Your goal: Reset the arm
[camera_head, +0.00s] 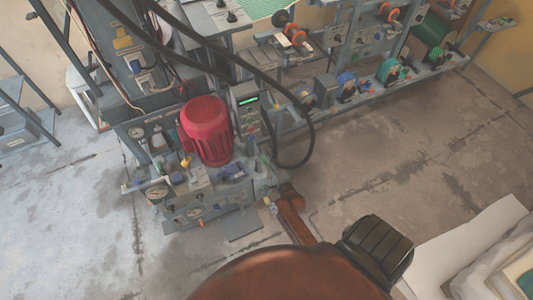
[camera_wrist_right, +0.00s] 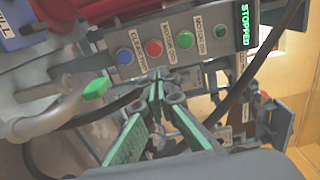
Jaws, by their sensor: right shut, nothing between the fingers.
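My right gripper (camera_wrist_right: 156,84) is shut and empty in the right wrist view, its green-padded fingers meeting at the tips just below a control panel (camera_wrist_right: 188,38). The panel has a blue button (camera_wrist_right: 124,54), a red button (camera_wrist_right: 154,47), a green button (camera_wrist_right: 183,40) and a smaller dark green one. Its green display (camera_wrist_right: 244,26) reads STOPPED. Whether the fingertips touch the panel is unclear. In the head view the panel (camera_head: 246,100) stands right of a red motor (camera_head: 206,130), and my right gripper is small and hard to make out below it. My left gripper is not in view.
A grey lever with a green tip (camera_wrist_right: 96,88) is left of the fingers in the wrist view. A thick black hose (camera_head: 311,130) loops beside the panel. Gauges and valves (camera_head: 185,205) sit at the machine's front. Open concrete floor (camera_head: 400,150) lies to the right.

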